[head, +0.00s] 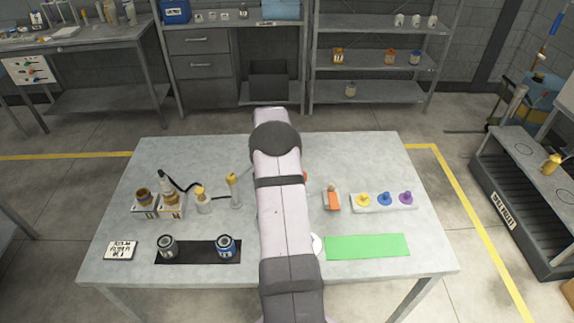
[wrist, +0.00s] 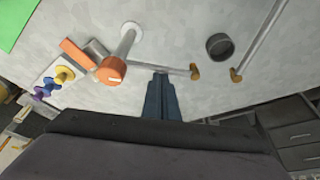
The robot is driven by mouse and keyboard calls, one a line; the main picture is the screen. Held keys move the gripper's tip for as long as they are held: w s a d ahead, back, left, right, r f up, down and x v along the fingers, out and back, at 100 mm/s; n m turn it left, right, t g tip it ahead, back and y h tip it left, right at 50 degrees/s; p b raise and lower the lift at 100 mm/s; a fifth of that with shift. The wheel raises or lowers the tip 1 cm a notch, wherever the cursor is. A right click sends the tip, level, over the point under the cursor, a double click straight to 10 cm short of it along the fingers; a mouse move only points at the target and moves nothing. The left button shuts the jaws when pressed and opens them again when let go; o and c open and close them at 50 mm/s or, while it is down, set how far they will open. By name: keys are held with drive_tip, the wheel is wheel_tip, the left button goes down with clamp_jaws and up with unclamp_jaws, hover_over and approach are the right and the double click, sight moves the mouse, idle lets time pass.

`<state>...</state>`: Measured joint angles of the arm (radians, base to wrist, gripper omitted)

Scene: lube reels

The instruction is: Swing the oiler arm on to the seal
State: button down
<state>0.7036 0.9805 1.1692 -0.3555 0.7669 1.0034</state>
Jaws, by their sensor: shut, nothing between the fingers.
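In the wrist view an orange-capped post (wrist: 112,70) carries a thin grey arm (wrist: 160,67) with a brass tip (wrist: 195,72); this looks like the oiler arm. A dark round ring or cup (wrist: 219,46), perhaps the seal, lies on the table beyond that tip, apart from it. A second grey rod (wrist: 262,36) with a brass end (wrist: 236,75) is on its other side. My gripper (wrist: 161,76) is shut and empty, its fingertips close to the thin arm; I cannot tell if they touch. In the head view my arm hides most of this.
An orange block (head: 332,200) and a white rack with yellow, blue and purple knobs (head: 384,209) stand right. A green mat (head: 367,246) is clear.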

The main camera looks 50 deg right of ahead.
drive_tip(key=shift+a+n+b, duration=0.3)
drive_tip(key=shift+n, duration=0.2)
idle(0.7)
drive_tip(key=s+a+n+t+y+b, duration=0.2)
drive_tip(key=s+a+n+t+b, duration=0.1)
drive_tip(key=n, duration=0.6)
drive_tip(key=shift+s+a+n+b, duration=0.4)
drive_tip(key=shift+s+a+b, duration=0.55)
drive_tip(key=shift+a, duration=0.7)
wheel_tip(320, 180, up, 10)
drive_tip(key=b, duration=0.1)
drive_tip(key=shift+w, duration=0.25)
idle(0.4)
drive_tip(key=shift+r, duration=0.15)
